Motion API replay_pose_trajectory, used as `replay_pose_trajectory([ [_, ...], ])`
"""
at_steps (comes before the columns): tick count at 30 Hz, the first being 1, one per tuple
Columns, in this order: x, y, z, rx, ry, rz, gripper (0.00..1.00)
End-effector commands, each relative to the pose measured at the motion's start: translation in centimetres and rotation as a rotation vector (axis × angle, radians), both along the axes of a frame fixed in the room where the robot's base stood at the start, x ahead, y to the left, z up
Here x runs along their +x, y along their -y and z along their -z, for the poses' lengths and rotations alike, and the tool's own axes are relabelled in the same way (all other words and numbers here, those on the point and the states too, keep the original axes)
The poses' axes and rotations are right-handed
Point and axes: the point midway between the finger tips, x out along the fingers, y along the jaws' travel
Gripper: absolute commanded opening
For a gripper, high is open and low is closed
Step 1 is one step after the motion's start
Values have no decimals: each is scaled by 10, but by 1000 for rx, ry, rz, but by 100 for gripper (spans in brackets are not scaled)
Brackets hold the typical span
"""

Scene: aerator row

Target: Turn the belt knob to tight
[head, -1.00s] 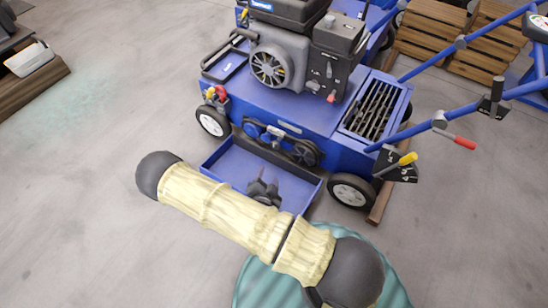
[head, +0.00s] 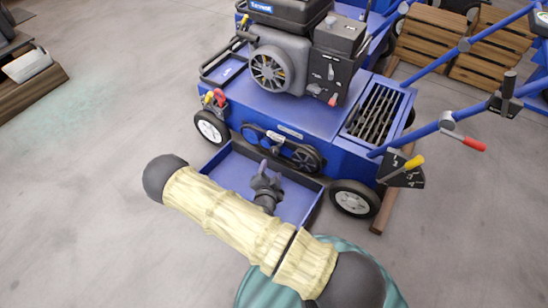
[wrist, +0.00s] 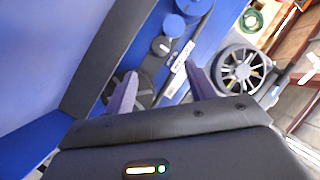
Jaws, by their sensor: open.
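A blue aerator (head: 300,120) stands ahead with its front belt bay open. In the bay, a small knob with a pale grey face (head: 276,141) sits between a blue pulley (head: 250,134) and a black spoked pulley (head: 306,158). In the wrist view, what looks like the same knob (wrist: 161,46) lies beyond my fingertips, roughly between them. My gripper (head: 264,167) is open and empty in front of the bay, over the lowered blue cover. Its two fingers also show in the wrist view (wrist: 160,70). I cannot read any tight or loose marking.
The lowered cover (head: 222,166) has a raised dark rim below my gripper. A yellow-tipped lever (head: 413,163) and a red-tipped lever (head: 473,144) are at the right. Wooden crates (head: 490,60) stand behind.

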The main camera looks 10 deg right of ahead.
Motion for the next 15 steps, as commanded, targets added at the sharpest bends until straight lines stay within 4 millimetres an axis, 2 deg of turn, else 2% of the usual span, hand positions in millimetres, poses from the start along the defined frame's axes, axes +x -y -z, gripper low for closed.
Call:
replay_pose_trajectory([
  [1, 9, 3, 7, 0, 4, 1, 56],
  [15, 81, 30, 29, 0, 2, 0, 56],
])
